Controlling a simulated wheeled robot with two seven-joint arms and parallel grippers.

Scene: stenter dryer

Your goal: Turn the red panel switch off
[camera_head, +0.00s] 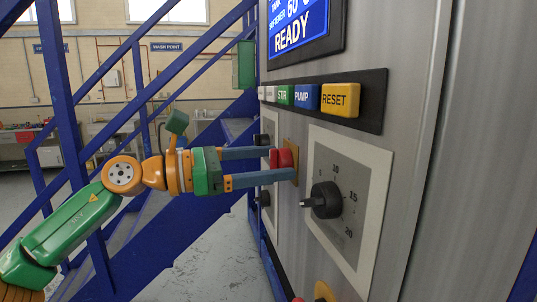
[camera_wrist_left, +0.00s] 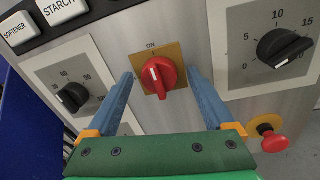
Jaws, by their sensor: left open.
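The red panel switch (camera_wrist_left: 158,77) is a red rotary knob on a yellow square plate (camera_wrist_left: 172,50) with an "ON" mark above it. In the left wrist view its white pointer line tilts slightly left of straight up. In the head view the red switch (camera_head: 285,158) sits on the panel below the button row. My left gripper (camera_head: 270,164) is open, its two blue fingers on either side of the switch. In the left wrist view the fingers of the left gripper (camera_wrist_left: 160,85) stand apart, with visible gaps to the knob. My right gripper is not in view.
A black dial (camera_head: 326,201) is right of the switch, and another black dial (camera_wrist_left: 72,97) is left of it. A red mushroom button (camera_wrist_left: 275,143) sits lower right. The RESET button (camera_head: 340,99) is above. Blue stair rails (camera_head: 130,125) stand behind my left arm.

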